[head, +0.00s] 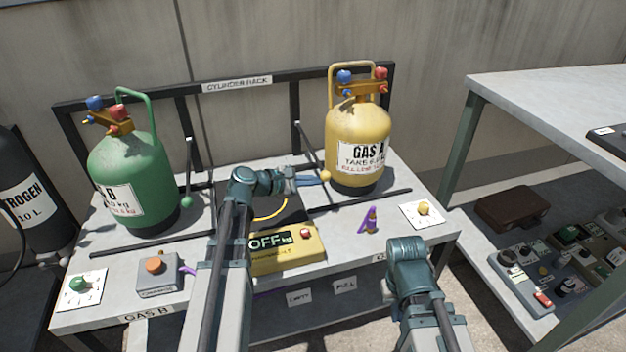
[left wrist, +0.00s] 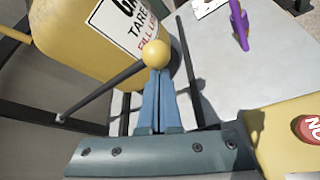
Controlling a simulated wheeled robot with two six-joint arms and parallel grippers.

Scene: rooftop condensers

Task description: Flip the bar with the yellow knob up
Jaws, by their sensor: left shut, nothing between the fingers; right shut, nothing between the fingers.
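The black bar with the yellow knob slopes down from the rear frame, beside the yellow gas cylinder (head: 352,130). Its yellow knob (head: 326,175) is at the lower end, near the cylinder's lower left side. In the left wrist view the knob (left wrist: 155,54) sits at the fingertips and the bar (left wrist: 105,90) runs off to the left. My left gripper (head: 322,180) is shut and empty, its blue fingertips at the knob; I cannot tell whether they touch it. Only my right arm's wrist shows at lower right; its fingers are hidden.
A green cylinder (head: 130,180) stands at left with a green-knobbed bar (head: 187,170). A yellow scale box (head: 290,252) reading OFF lies at the front. A purple object (head: 369,221) and a yellow-knob plate (head: 423,212) lie to the right. A second table (head: 560,85) stands at right.

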